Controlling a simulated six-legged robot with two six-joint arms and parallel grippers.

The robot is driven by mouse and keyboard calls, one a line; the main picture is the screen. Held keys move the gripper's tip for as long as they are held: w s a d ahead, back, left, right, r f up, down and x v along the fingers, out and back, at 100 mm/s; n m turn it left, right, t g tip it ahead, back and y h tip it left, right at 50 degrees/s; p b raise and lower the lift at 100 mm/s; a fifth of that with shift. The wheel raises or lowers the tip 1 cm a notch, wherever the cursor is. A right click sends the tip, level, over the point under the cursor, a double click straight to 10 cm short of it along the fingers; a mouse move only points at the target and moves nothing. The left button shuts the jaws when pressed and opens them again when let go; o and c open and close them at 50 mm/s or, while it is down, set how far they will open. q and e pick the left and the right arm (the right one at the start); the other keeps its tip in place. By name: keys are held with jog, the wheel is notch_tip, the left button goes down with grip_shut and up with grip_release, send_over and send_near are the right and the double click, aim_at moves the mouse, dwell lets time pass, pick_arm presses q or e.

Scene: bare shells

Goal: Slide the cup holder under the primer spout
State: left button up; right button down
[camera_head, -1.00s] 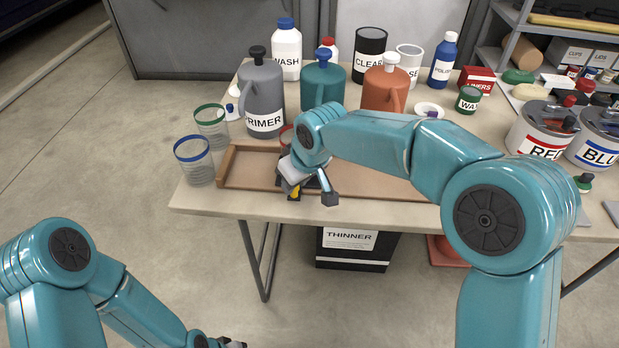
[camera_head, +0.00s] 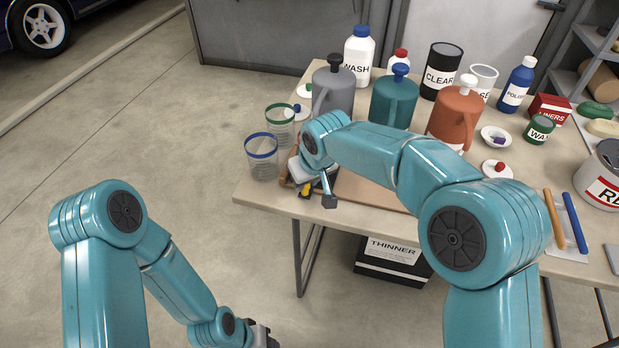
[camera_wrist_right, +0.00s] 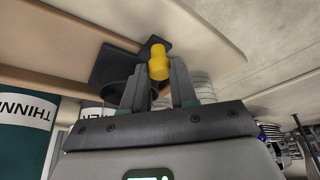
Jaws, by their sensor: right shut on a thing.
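The primer dispenser is a grey jug with a black knob (camera_head: 333,92); my right arm hides its label and lower front. My right gripper (camera_head: 303,184) is low at the left end of the brown tray (camera_head: 370,193), in front of the jug. In the right wrist view its fingers (camera_wrist_right: 158,75) are shut on a yellow knob (camera_wrist_right: 158,62). The knob is on the black cup holder (camera_wrist_right: 112,68), a flat plate with a ring, partly hidden by the fingers. The spout is hidden. My left gripper (camera_head: 262,336) is at the bottom edge, away from the table, its jaws unclear.
Blue-rimmed (camera_head: 262,158) and green-rimmed (camera_head: 281,127) clear cups stand just left of the tray, close to my right gripper. Teal (camera_head: 393,100) and orange (camera_head: 456,115) jugs stand right of the grey one. A black THINNER container (camera_head: 392,262) is below the table.

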jog(key=shift+a+r, duration=0.1)
jog(key=shift+a, duration=0.15)
jog(key=c, duration=0.9)
grip_release()
jog(key=shift+w+a, duration=0.1)
jog(key=shift+d, duration=0.2)
jog(key=p+v, duration=0.1)
jog(key=v, duration=1.5)
jog(key=shift+s, duration=0.2)
